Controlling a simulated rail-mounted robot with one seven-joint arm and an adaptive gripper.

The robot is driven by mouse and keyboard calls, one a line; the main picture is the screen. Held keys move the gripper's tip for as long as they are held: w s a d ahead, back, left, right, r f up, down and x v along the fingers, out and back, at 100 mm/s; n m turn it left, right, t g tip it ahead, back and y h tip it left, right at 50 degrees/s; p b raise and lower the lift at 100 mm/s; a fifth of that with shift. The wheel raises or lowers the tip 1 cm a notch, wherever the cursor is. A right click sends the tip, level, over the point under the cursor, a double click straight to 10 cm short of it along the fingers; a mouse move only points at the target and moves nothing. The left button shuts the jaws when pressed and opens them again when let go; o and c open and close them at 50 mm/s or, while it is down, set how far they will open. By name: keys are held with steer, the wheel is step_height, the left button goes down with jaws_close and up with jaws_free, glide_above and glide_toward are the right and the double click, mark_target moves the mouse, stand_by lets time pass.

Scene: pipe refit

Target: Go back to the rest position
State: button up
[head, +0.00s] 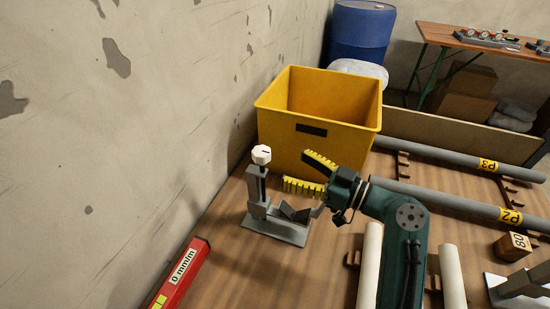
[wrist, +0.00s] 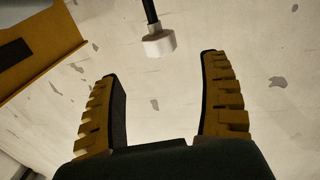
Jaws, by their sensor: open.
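My gripper (head: 305,174) has yellow ribbed fingers on a dark green arm. It is open and empty, with its fingers pointing left towards the wall, just right of a grey clamp stand (head: 279,225). The stand has a white knob (head: 261,154) on top of a dark screw. In the wrist view the two fingers (wrist: 162,105) are spread wide, with nothing between them. The white knob (wrist: 159,44) hangs on its dark rod beyond the fingertips there. Contact between the gripper and the stand does not show.
A yellow bin (head: 318,145) stands just behind the gripper; its edge also shows in the wrist view (wrist: 58,52). Pipes P3 (head: 450,155) and P2 (head: 450,203) lie at right. White pipes (head: 452,275) flank my arm. A red level (head: 182,275) lies at front left.

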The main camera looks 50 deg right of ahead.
steer(key=shift+s+d, duration=0.2)
steer(key=shift+s, duration=0.95)
